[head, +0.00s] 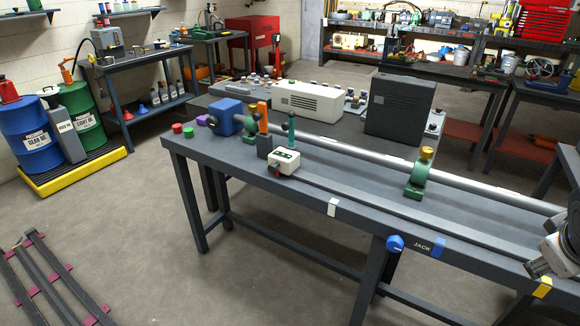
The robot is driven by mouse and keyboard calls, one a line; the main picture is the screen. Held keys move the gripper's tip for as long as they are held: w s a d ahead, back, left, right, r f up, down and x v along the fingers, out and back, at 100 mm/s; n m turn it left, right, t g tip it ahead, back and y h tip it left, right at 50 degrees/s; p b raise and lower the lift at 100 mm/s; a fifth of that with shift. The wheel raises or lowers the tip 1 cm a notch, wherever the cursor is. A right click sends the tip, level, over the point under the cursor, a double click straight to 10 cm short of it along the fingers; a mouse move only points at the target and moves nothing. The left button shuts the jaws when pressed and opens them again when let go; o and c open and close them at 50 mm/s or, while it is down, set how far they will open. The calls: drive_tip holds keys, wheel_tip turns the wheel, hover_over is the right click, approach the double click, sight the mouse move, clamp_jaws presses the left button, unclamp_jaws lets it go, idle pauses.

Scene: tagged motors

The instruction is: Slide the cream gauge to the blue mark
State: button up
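The blue mark (438,246) is on the bench's front edge, right of the gauge and beside the word JACK. Part of my arm's end, likely my gripper (566,240), shows at the right edge, well apart from the gauge. Its fingers cannot be made out.
A white mark (332,207) and a yellow mark (542,287) are also on the front edge. A long shaft (370,160) runs behind the rail through a green stand (418,178). The rail right of the gauge looks clear.

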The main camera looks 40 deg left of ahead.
drive_tip(key=w+a+f+n+t+h+b, duration=0.1)
drive_tip(key=w+a+n+t+h, duration=0.1)
drive_tip(key=w+a+n, duration=0.85)
drive_tip(key=w+a+f+n+t+b, duration=0.1)
drive_tip(key=w+a+n, duration=0.15)
drive_tip(key=a, duration=0.35)
drive_tip(key=w+a+f+n+t, duration=0.1)
drive_tip(key=w+a+f, duration=0.15)
drive_tip(key=a, duration=0.45)
drive_tip(key=w+a+f+n+t+b, duration=0.1)
drive_tip(key=w+a, duration=0.2)
drive_tip(key=a, duration=0.3)
drive_tip(key=n+t+y+b, duration=0.5)
drive_tip(key=n+b, duration=0.1)
drive_tip(key=n, duration=0.7)
approach(271, 170)
drive_tip(key=w, duration=1)
drive_tip(key=shift+w+a+f, duration=0.2)
drive_tip(key=shift+w+a, duration=0.15)
drive_tip(key=shift+w, duration=0.05)
clamp_jaws()
